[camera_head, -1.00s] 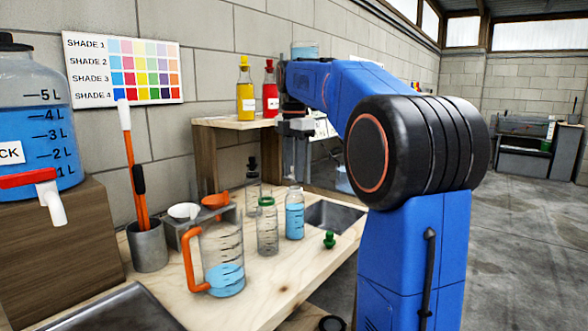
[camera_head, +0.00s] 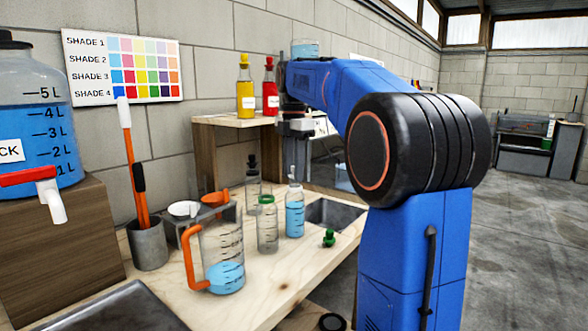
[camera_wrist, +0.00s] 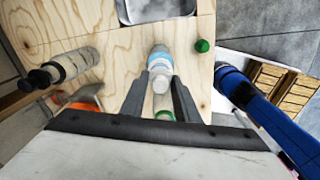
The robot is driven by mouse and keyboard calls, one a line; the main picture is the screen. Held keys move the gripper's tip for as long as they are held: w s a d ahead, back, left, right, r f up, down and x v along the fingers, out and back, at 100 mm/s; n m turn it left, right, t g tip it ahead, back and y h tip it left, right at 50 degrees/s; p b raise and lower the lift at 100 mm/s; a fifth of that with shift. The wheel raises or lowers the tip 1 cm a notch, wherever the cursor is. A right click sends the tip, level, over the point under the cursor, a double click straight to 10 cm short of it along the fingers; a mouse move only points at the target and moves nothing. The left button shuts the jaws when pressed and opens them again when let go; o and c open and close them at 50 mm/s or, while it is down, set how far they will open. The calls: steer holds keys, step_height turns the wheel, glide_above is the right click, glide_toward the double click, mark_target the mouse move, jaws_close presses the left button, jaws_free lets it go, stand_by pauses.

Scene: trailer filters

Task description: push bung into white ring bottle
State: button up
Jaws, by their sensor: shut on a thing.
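The white ring bottle (camera_head: 295,220) stands upright on the wooden bench, part filled with blue liquid. It also shows in the wrist view (camera_wrist: 160,50), just beyond my fingertips. My gripper (camera_head: 295,178) points down over this bottle's mouth. In the wrist view my gripper (camera_wrist: 161,80) is shut on a pale bung (camera_wrist: 160,84), between the two dark fingers. The bung is at or just above the mouth; I cannot tell how far in it sits.
A green-ringed bottle (camera_head: 267,228) stands close on the left, with a dark-stoppered bottle (camera_head: 253,175) behind. A green bung (camera_head: 329,238) lies to the right. A jug (camera_head: 222,262) with an orange handle stands front left. A sink (camera_head: 330,212) is behind right.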

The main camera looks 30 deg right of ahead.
steer(key=o, duration=1.6)
steer(key=shift+c, duration=0.2)
steer(key=shift+r, duration=3.5)
